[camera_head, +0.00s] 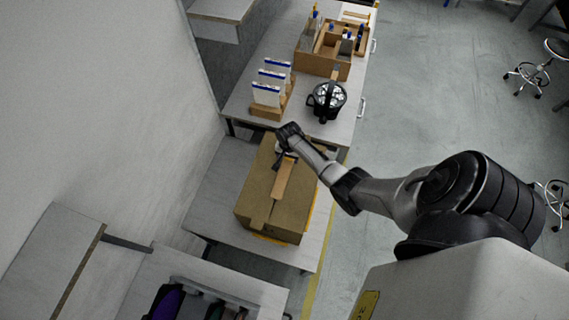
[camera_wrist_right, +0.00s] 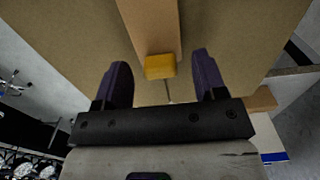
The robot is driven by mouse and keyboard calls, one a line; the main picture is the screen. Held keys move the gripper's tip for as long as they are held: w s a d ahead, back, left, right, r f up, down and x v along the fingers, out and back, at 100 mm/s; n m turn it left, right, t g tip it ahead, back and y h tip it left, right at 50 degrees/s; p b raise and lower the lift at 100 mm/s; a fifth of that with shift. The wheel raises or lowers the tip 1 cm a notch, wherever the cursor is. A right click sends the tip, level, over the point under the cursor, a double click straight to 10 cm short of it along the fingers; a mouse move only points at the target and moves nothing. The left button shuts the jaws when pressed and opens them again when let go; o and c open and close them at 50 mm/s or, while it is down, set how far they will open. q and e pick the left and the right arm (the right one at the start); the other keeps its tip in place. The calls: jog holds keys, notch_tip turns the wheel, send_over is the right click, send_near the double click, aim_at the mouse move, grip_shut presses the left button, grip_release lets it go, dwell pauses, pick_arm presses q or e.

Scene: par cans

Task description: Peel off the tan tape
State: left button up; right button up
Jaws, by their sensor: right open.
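A closed brown cardboard box (camera_head: 255,190) lies on the middle table in the head view. A strip of tan tape (camera_head: 285,178) runs along the seam of its top, and it also shows in the right wrist view (camera_wrist_right: 152,25). A yellow tab (camera_wrist_right: 160,67) sits at the near end of the tape. My right gripper (camera_head: 281,157) is over the far end of the box. It is open, with its two dark fingers (camera_wrist_right: 160,62) on either side of the tab and apart from it. My left gripper is not in view.
The box's table (camera_head: 215,190) has bare top to the left. Behind it, another table holds a black round lamp (camera_head: 326,100), a rack of white panels (camera_head: 267,95) and a divided cardboard crate (camera_head: 322,65). Stools (camera_head: 527,78) stand on the floor at right.

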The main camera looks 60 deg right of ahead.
notch_tip(320, 180, up, 12)
jog(key=shift+r+p, duration=0.15)
jog(key=shift+p, duration=0.2)
